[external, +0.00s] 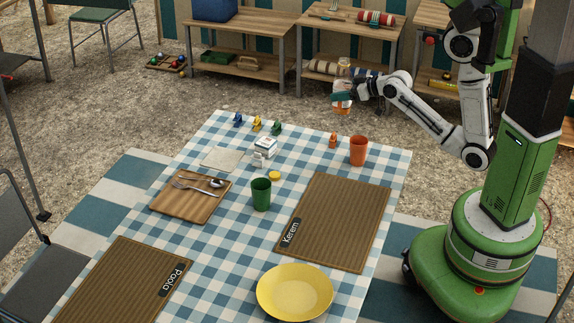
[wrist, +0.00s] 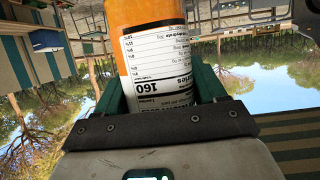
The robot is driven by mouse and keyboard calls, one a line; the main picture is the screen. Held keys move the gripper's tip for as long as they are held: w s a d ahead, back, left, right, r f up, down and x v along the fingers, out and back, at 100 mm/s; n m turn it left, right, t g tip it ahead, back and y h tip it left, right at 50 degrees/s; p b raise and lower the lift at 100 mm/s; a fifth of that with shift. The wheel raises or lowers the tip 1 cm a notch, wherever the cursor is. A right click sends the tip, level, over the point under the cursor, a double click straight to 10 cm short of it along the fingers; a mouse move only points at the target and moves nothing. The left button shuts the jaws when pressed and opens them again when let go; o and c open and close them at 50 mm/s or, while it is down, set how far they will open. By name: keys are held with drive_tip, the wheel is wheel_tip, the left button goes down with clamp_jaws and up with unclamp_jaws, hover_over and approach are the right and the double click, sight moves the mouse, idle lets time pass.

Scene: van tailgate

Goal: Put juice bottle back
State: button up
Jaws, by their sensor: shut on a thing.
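My gripper (external: 357,90) is shut on the juice bottle (external: 342,100) and holds it in the air beyond the far edge of the table. The bottle is orange with a white label. In the wrist view the bottle (wrist: 160,60) fills the space between my green fingers (wrist: 160,95), and its printed nutrition label faces the camera. The wrist view appears upside down, with trees and sky low in the picture. The bottle's far side is hidden there.
The checked table (external: 225,235) holds a yellow plate (external: 295,291), a green cup (external: 261,194), an orange cup (external: 358,151), placemats (external: 336,222), a wooden board (external: 190,197) and small clips. Wooden shelf benches (external: 352,30) stand behind. Gravel lies between the table and benches.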

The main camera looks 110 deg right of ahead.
drive_tip(key=shift+d+r, duration=0.1)
drive_tip(key=shift+d, duration=0.4)
wheel_tip(320, 180, down, 5)
drive_tip(key=shift+s+r, duration=0.1)
drive_tip(key=shift+r, duration=0.1)
drive_tip(key=shift+d+f, duration=0.15)
drive_tip(key=shift+f, duration=0.1)
drive_tip(key=shift+w+d+f+p, duration=0.2)
drive_tip(key=shift+w+d+f, duration=1.2)
drive_tip(key=shift+w+f, duration=0.6)
drive_tip(key=shift+w+d+f+p, duration=0.25)
drive_tip(key=shift+w+d+f, duration=1.25)
drive_tip(key=shift+f, duration=0.8)
drive_tip(key=shift+w+d+f+p, duration=0.2)
drive_tip(key=shift+w+d+f, duration=1.05)
drive_tip(key=shift+w+f, duration=0.85)
drive_tip(key=shift+s, duration=0.1)
